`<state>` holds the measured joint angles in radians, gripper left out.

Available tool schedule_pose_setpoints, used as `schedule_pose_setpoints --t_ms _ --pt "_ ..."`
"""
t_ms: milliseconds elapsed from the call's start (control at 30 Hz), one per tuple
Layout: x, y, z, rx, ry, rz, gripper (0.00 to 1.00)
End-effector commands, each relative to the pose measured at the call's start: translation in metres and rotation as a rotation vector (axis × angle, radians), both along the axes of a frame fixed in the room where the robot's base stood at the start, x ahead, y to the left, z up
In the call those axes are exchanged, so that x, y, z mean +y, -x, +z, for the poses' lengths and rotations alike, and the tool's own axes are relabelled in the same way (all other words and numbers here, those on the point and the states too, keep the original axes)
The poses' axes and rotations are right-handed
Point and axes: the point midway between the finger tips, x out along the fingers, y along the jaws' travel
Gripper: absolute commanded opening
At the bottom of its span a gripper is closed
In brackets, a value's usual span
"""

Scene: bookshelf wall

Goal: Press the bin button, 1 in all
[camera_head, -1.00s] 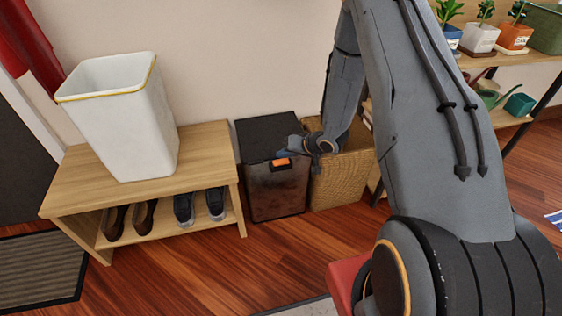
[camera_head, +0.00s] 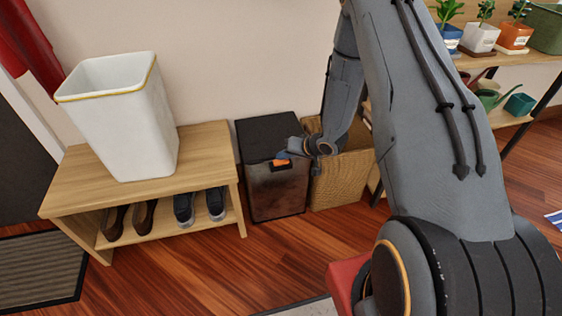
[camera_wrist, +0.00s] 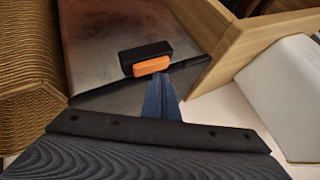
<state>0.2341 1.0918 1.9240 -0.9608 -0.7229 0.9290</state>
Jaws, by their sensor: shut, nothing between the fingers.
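The dark bin (camera_head: 272,190) stands on the floor between the wooden bench and the wicker basket. Its orange button (camera_head: 280,162) sits in a black housing at the top of the front face. I cannot tell whether the tips touch the bin. In the head view my gripper (camera_head: 284,155) is small and partly covers the bin's top front edge.
A wooden bench (camera_head: 85,180) with shoes below bears a white bin (camera_head: 125,120), left of the dark bin. A wicker basket (camera_head: 340,180) stands close on its right. A plant shelf (camera_head: 510,60) is at the right. Wood floor (camera_head: 200,270) in front is clear.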

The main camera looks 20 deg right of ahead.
Motion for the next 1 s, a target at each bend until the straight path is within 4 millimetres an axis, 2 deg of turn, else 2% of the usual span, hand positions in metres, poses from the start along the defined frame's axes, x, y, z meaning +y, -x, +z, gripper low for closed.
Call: schedule_pose_setpoints --t_ms 1000 --pt "0.0001 0.0001 -0.0084 0.001 0.000 0.001 0.00"
